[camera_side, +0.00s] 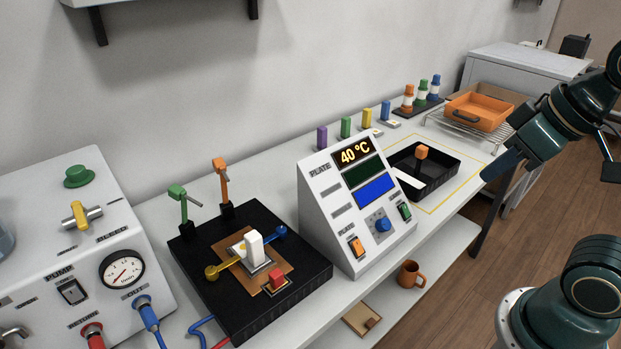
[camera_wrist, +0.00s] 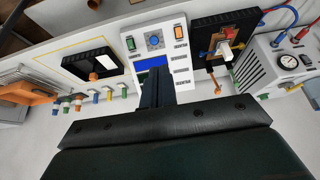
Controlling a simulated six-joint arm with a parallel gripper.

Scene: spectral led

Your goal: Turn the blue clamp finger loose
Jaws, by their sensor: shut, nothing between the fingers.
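The blue clamp finger (camera_side: 281,231) sits on the black fixture plate (camera_side: 312,271) and points inward to a white block (camera_side: 254,245) at the plate's middle. A yellow clamp finger (camera_side: 211,271) reaches the block from the opposite side. I cannot tell from here whether either finger presses on it. My gripper (camera_side: 490,173) is shut and empty, well to the right of the fixture, above the bench's far end. In the wrist view my shut gripper (camera_wrist: 153,92) points toward the bench.
A sloped control box (camera_side: 335,215) reading 40 °C stands between my gripper and the fixture. Green (camera_side: 177,193) and orange (camera_side: 220,172) posts rise at the plate's back. A black tray (camera_side: 440,180) and an orange tray (camera_side: 480,108) are at right; a pump unit (camera_side: 70,250) is at left.

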